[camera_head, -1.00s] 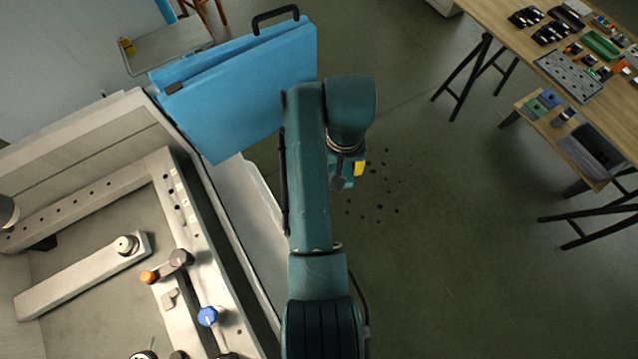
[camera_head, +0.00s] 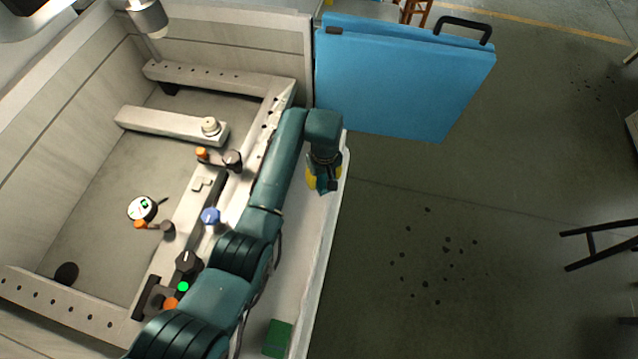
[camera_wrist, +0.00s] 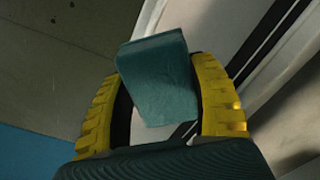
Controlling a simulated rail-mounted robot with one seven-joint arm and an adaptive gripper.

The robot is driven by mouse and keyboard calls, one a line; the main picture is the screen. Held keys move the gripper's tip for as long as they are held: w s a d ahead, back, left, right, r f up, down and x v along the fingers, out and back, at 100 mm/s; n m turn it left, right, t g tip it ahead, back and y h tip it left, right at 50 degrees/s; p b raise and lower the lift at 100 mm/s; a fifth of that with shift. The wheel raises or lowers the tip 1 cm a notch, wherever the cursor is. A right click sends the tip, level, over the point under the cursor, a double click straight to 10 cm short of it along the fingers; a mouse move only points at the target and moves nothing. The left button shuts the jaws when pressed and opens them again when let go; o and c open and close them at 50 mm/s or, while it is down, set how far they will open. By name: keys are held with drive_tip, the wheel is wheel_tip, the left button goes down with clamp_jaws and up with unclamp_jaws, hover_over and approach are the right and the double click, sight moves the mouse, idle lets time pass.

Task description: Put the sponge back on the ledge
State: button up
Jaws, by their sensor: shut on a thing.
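My gripper (camera_head: 322,180) hangs over the far end of the pale ledge (camera_head: 302,262) that runs along the outside of the machine's tank. In the wrist view its yellow ribbed fingers are closed on a teal block, which looks like the sponge (camera_wrist: 160,82). The sponge sits tilted between the fingers, its upper part sticking out past them. Part of the ledge (camera_wrist: 228,25) shows beyond it in the wrist view. The sponge is not distinct in the head view, and the gap below it cannot be judged.
A green block (camera_head: 277,338) lies at the near end of the ledge. A blue folder-like panel (camera_head: 405,80) stands just beyond the far end. Left is the tank with a clamp bar (camera_head: 165,122), knobs and a dial gauge (camera_head: 143,208). The ledge's middle is clear.

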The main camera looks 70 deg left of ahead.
sight(316, 197)
drive_tip(key=shift+s+a+f+n, duration=0.5)
drive_tip(key=shift+s+a+f, duration=0.3)
drive_tip(key=shift+s+f, duration=0.15)
wheel_tip(316, 197, down, 10)
drive_tip(key=b, duration=0.3)
drive_tip(key=shift+r+b, duration=0.2)
drive_tip(key=shift+b, duration=0.15)
drive_tip(key=o, duration=1.1)
drive_tip(key=shift+r, duration=0.1)
wheel_tip(316, 197, up, 12)
drive_tip(key=p, duration=0.4)
drive_tip(key=shift+r, duration=0.15)
drive_tip(key=shift+w, duration=0.1)
